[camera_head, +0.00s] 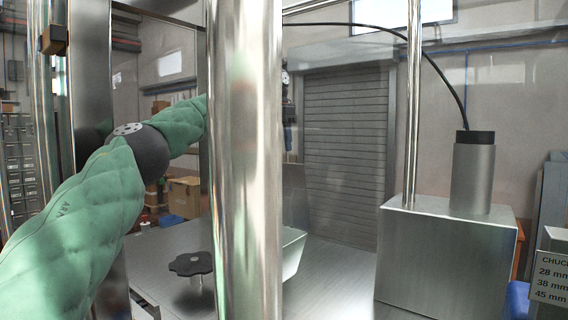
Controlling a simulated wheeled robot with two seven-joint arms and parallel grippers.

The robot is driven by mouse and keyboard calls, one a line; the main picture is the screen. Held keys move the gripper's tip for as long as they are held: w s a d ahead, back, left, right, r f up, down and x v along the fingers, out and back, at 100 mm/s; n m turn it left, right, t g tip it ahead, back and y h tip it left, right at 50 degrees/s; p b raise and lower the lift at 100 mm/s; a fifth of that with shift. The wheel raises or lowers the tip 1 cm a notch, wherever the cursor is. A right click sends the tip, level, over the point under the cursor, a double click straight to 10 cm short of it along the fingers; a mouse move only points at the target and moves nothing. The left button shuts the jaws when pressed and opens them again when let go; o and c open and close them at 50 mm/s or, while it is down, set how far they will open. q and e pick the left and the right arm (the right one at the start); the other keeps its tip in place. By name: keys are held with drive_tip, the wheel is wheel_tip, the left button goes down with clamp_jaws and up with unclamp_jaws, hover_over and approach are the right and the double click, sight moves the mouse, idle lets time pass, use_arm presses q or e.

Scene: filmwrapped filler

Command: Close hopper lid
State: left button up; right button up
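My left arm, in a green quilted cover, comes in from the left and reaches back behind a thick upright steel column (245,160). Its gripper is not visible. My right arm and gripper are not in view. I cannot make out a hopper lid for certain. A pale sloped metal piece (293,254) shows just right of the column, partly hidden by it; I cannot tell whether it belongs to the hopper. A black lobed knob (190,263) on a short stem stands on the metal surface left of the column.
A steel box (445,258) bears a cylinder (473,180) with a black cap and cable. A thin steel post (413,100) rises beside it. A sign (552,280) stands at the right edge. Behind are a roller shutter (345,150) and cardboard boxes (184,196).

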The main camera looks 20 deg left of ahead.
use_arm(q)
drive_tip(key=shift+s+d+f+p, duration=0.1)
drive_tip(key=shift+s+f+p, duration=0.35)
drive_tip(key=shift+s, duration=0.4)
drive_tip(key=f, duration=0.2)
drive_tip(key=w+f+p, duration=0.1)
drive_tip(key=f, duration=0.1)
drive_tip(key=shift+w+d+f, duration=0.15)
drive_tip(key=shift+d+f, duration=0.05)
drive_tip(key=shift+f, duration=0.2)
drive_tip(key=shift+s+f+p, duration=0.1)
drive_tip(key=shift+s+p, duration=0.2)
drive_tip(key=shift+s, duration=0.1)
drive_tip(key=shift+s+d, duration=0.1)
drive_tip(key=shift+s, duration=0.05)
drive_tip(key=shift+w+f, duration=0.15)
drive_tip(key=shift+w, duration=0.15)
drive_tip(key=c, duration=0.5)
clamp_jaws()
